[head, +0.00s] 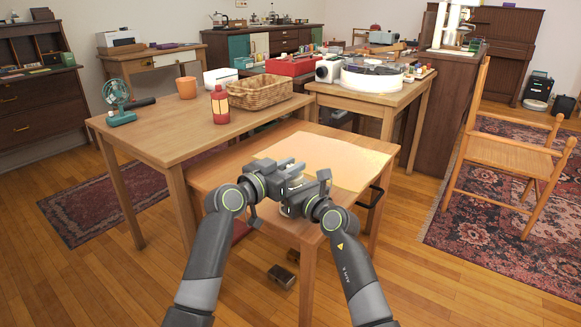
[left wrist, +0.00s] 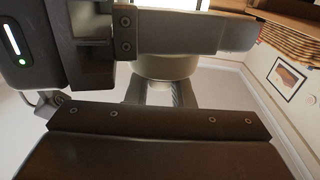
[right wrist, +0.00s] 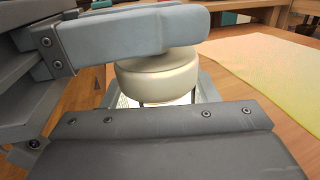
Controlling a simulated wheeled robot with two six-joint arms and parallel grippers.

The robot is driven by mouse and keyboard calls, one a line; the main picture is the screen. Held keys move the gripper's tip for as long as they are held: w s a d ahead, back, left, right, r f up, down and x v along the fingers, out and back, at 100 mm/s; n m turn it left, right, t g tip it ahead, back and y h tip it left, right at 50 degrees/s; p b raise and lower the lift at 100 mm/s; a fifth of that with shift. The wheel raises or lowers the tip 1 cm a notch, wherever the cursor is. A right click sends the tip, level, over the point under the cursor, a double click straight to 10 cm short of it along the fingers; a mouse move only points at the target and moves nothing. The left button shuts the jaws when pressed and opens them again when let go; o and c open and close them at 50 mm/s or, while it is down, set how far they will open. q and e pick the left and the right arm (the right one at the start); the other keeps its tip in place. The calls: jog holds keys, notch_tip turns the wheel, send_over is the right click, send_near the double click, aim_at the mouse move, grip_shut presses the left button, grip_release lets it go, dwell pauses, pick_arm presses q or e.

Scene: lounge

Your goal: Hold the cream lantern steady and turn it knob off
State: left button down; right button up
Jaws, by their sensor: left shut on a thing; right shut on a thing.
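The cream lantern (right wrist: 155,80) shows in the right wrist view as a rounded cream part with thin dark posts and a bright glow below it. In the left wrist view its cream part (left wrist: 165,67) sits between the jaws, with a bright patch at the top edge. In the head view my left gripper (head: 288,178) and right gripper (head: 304,196) are close together and mostly cover it. Both are shut on the lantern, at the near side of the low wooden table (head: 225,173). I cannot make out the knob.
A pale yellow mat (head: 335,158) lies on the low table just beyond the grippers. The higher table (head: 155,135) behind holds a teal fan (head: 116,100), a red bottle (head: 220,105) and a wicker basket (head: 262,92). A wooden chair (head: 515,150) stands at right.

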pick_arm(q)
jog(key=shift+d+n+t+y, duration=0.1)
jog(key=shift+n+t+y, duration=0.4)
jog(key=shift+y, duration=0.1)
jog(key=shift+f+n+t+y, duration=0.1)
jog(key=shift+n+t+y, duration=0.3)
jog(key=shift+n+y, duration=0.15)
jog(key=shift+n+t+y, duration=1.1)
jog(key=shift+n+y, duration=0.45)
jog(key=shift+y, duration=0.8)
jog(key=shift+n+y, duration=0.4)
jog(key=shift+y, duration=0.2)
jog(key=c, duration=1.3)
grip_release()
notch_tip(320, 180, up, 10)
jog(key=shift+r, duration=0.1)
